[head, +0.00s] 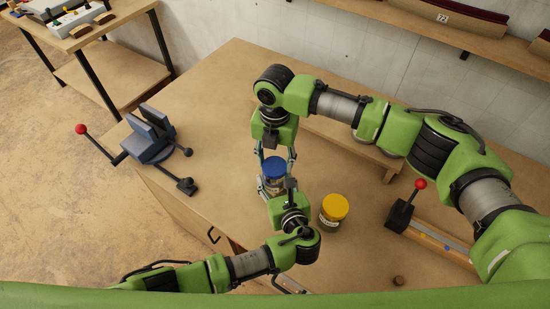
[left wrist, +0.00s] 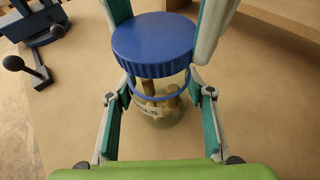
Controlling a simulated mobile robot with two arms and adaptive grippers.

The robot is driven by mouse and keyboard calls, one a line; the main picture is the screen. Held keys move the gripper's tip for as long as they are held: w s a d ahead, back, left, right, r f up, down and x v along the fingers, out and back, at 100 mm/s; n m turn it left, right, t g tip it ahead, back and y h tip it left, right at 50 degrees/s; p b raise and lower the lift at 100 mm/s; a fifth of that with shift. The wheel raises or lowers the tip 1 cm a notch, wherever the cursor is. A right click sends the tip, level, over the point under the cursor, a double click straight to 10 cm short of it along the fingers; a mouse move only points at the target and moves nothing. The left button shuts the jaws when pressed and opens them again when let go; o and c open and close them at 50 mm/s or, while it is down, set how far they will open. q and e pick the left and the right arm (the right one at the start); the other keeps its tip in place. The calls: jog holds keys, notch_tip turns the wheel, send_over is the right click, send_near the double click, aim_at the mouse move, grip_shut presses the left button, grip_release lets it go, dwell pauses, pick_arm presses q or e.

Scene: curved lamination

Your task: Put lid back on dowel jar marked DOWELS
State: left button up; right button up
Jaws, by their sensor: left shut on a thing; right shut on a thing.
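The jar of dowels (left wrist: 165,112) is clear, with wooden dowels inside and a partly hidden label ending in "ELS". It also shows in the head view (head: 272,186). Its blue lid (left wrist: 153,45) is right above it, and shows in the head view too (head: 274,164). A thin blue ring shows below the lid's skirt; I cannot tell whether lid and jar touch. My right gripper (head: 276,157) comes from the far side, shut on the lid. My left gripper (left wrist: 160,92) is shut around the jar from the near side; its fingers are mostly hidden in the head view.
A yellow-lidded jar (head: 334,209) stands close to the right of my left gripper. A blue vise (head: 150,138) is at the bench's left edge. A red-knobbed lever clamp (head: 402,215) is at the right. The bench (head: 215,90) is clear toward the back left.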

jog(key=shift+f, duration=0.6)
jog(key=shift+f, duration=0.6)
